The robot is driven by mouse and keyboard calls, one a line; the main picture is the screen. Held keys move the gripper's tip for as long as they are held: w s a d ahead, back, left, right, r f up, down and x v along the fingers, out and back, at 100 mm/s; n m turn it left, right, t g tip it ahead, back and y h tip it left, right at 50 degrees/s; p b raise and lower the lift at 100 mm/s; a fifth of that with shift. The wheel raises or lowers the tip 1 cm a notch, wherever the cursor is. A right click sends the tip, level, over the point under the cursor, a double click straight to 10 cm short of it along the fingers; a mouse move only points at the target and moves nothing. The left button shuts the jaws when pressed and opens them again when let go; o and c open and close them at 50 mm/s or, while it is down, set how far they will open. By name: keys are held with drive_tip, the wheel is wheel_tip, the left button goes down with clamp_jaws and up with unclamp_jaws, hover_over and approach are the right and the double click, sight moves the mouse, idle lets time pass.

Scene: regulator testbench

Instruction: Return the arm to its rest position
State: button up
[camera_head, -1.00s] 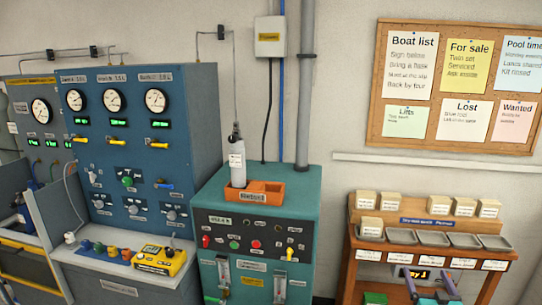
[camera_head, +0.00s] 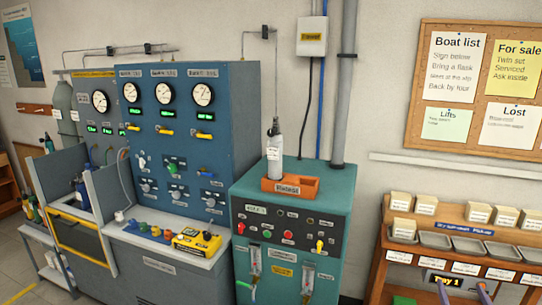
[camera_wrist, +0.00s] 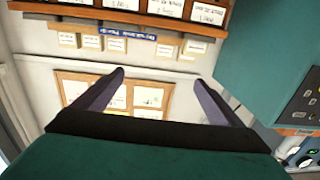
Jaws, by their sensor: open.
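My gripper (camera_wrist: 160,78) shows in the wrist view with its two dark fingers wide apart and nothing between them. That view is upside down, with the wooden shelf stand above and the notice board below the fingers. In the head view two purple-grey fingers of my gripper (camera_head: 464,289) show at the bottom right edge, in front of the wooden stand (camera_head: 376,270). The rest of my arm is out of frame there, so its full pose is hidden.
A teal cabinet (camera_head: 330,210) stands left of the wooden stand, with an orange holder (camera_head: 290,187) and a grey bottle (camera_head: 274,150) on top. A blue gauge panel (camera_head: 190,110) stands further left. A notice board (camera_head: 480,120) hangs on the wall. Floor shows at far left.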

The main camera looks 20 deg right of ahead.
drive_tip(key=w+a+f+n+y, duration=0.1)
drive_tip(key=w+a+f+y, duration=0.15)
drive_tip(key=w+a, duration=0.5)
drive_tip(key=w+a+f+n+t+y+b, duration=0.1)
drive_tip(key=w+a+f+y, duration=0.1)
drive_tip(key=w+a+f, duration=0.35)
drive_tip(key=w+a+f+n+y, duration=0.1)
drive_tip(key=w+a+f+y, duration=0.1)
drive_tip(key=w+a, duration=0.7)
drive_tip(key=w+a+f+g+y, duration=0.1)
drive_tip(key=a+f+g, duration=0.1)
drive_tip(key=a+f, duration=0.65)
drive_tip(key=w+a+f+g, duration=0.15)
drive_tip(key=a+f, duration=0.35)
drive_tip(key=a, duration=0.6)
drive_tip(key=s+a+f+g+b, duration=0.1)
drive_tip(key=s+a+f+g, duration=0.3)
drive_tip(key=s+a+f, duration=0.45)
drive_tip(key=s+a+f+g+b, duration=0.1)
drive_tip(key=s+a+f+g, duration=0.4)
drive_tip(key=f, duration=0.6)
drive_tip(key=s+a+n+g+y, duration=0.1)
drive_tip(key=s+a+n+g, duration=0.1)
drive_tip(key=s, duration=0.9)
drive_tip(key=s+a+n+g+y, duration=0.1)
drive_tip(key=s+a+g, duration=0.3)
drive_tip(key=s+g, duration=0.3)
drive_tip(key=s, duration=0.5)
drive_tip(key=shift+s+n, duration=0.2)
drive_tip(key=shift+n, duration=0.2)
